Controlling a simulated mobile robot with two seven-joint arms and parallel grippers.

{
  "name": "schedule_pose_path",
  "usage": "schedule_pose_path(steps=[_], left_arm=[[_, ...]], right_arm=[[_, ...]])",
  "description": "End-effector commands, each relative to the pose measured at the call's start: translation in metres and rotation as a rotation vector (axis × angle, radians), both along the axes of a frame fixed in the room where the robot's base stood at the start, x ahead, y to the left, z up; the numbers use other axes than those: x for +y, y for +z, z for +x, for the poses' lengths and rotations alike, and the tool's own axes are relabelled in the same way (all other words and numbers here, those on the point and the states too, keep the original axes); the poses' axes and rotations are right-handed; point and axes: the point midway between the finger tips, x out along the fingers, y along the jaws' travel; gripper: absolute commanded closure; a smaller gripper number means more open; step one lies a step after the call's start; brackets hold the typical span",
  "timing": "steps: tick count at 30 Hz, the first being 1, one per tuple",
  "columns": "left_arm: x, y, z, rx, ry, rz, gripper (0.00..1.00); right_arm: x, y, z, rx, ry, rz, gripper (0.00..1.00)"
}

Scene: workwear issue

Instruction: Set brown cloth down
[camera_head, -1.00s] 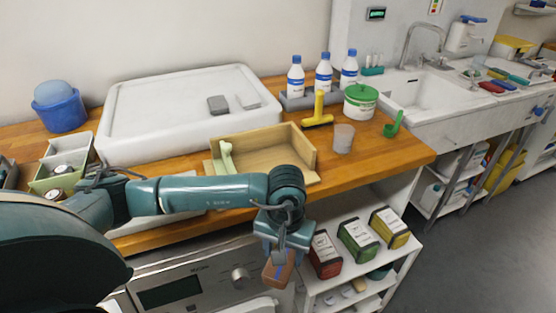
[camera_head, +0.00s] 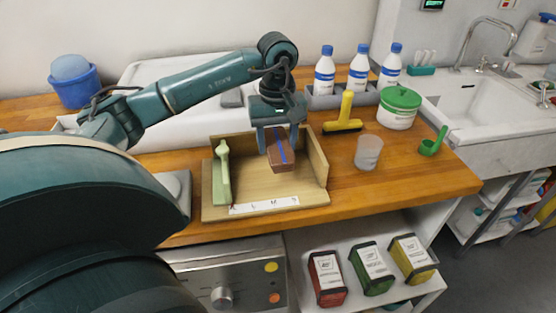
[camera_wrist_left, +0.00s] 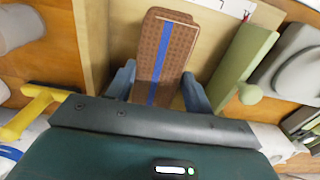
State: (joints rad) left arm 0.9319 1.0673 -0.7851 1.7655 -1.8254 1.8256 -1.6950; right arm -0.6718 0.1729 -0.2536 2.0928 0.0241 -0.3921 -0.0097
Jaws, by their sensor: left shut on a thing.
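The brown cloth (camera_head: 281,155) is a folded brown block with a blue stripe. My left gripper (camera_head: 279,138) is shut on it and points down over the wooden tray (camera_head: 312,195). In the left wrist view the cloth (camera_wrist_left: 164,50) sits between the two blue-grey fingers (camera_wrist_left: 157,85), with the tray's boards behind it. I cannot tell whether the cloth touches the tray's floor. A pale green bar with a knob (camera_head: 222,172) lies along the tray's left side. A white strip with letters (camera_head: 264,205) is at the tray's front. My right gripper is not in view.
A yellow scraper (camera_head: 344,115), a clear cup (camera_head: 368,152), a green-lidded tub (camera_head: 398,107) and a green scoop (camera_head: 433,142) stand right of the tray. Several blue-capped bottles (camera_head: 325,72) stand behind. The counter (camera_head: 420,180) is clear at the front right.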

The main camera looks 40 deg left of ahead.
Motion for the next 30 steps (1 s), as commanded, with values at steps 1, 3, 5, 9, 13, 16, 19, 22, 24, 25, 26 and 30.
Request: schedule_pose_path(steps=[1,3,5,9,13,16,19,22,24,25,26,30], left_arm=[[0.0,-0.008,-0.001,0.003,-0.001,-0.001,0.7],[0.0,-0.017,0.0,0.001,-0.002,0.0,0.7],[0.0,-0.022,0.0,0.0,-0.002,0.0,0.7],[-0.001,-0.033,-0.001,0.001,-0.003,0.0,0.7],[-0.001,-0.052,-0.001,0.003,-0.002,-0.001,0.7],[-0.001,-0.061,0.0,-0.001,-0.002,0.001,0.7],[-0.001,-0.061,0.0,-0.003,-0.003,0.0,0.7],[-0.001,-0.061,0.0,-0.003,-0.003,0.0,0.7],[-0.001,-0.063,0.0,-0.002,-0.003,0.001,0.7],[-0.001,-0.065,0.0,-0.002,-0.003,0.001,0.7],[-0.001,-0.066,0.0,-0.002,-0.003,0.001,0.7],[-0.001,-0.064,0.0,-0.001,-0.003,0.0,0.37]], right_arm=[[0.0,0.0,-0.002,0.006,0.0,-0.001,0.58],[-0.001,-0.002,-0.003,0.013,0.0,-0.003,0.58],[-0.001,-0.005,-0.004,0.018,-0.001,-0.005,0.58],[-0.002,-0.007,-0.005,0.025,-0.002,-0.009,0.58],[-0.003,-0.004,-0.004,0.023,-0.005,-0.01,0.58],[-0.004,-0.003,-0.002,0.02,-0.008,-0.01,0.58],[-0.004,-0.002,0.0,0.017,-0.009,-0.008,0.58],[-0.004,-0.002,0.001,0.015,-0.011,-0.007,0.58],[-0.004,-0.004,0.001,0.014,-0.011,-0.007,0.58],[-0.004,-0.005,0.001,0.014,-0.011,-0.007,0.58],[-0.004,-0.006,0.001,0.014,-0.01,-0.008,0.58],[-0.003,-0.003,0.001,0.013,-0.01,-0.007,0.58]])
